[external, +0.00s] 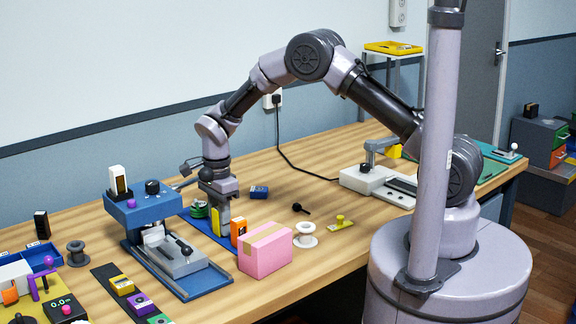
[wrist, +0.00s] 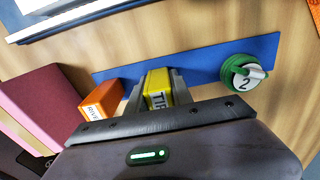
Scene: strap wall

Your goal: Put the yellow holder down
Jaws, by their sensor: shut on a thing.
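The yellow holder (wrist: 157,92), a small block with a lettered label, sits between the two fingers of my gripper (wrist: 156,90) in the wrist view. In the external view my gripper (external: 221,217) points down and is shut on it; a narrow yellow face (external: 215,220) shows between the fingers. It is upright over the blue strip (wrist: 205,62). I cannot tell whether its bottom touches the strip. The orange holder (wrist: 103,99) stands close to its left in the wrist view; it also shows in the external view (external: 238,231).
A green round piece marked 2 (wrist: 243,75) stands on the strip's other end. The pink box (external: 265,250) is near the orange holder. The blue press (external: 145,212) stands left of my gripper.

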